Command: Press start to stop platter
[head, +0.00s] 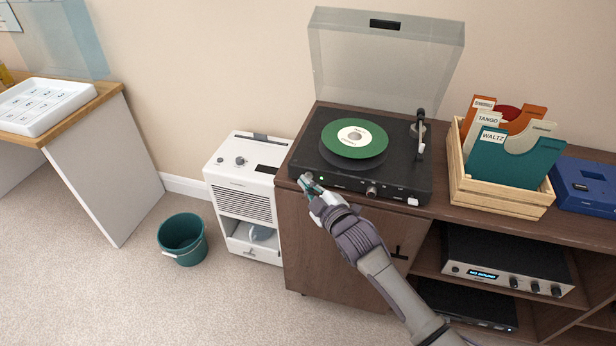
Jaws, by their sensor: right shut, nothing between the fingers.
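A black turntable (306,148) stands on the wooden cabinet with its clear lid raised. A green record (368,131) with a pale label lies on its platter, and the tonearm (420,132) is at the right side. My left gripper is not in view.
A wooden crate (498,196) of record sleeves stands right of the turntable, with a blue case (585,184) beyond it. A silver amplifier (500,266) sits on the shelf below. A white dehumidifier-like unit (241,178) and a teal bucket (182,240) stand on the floor at left.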

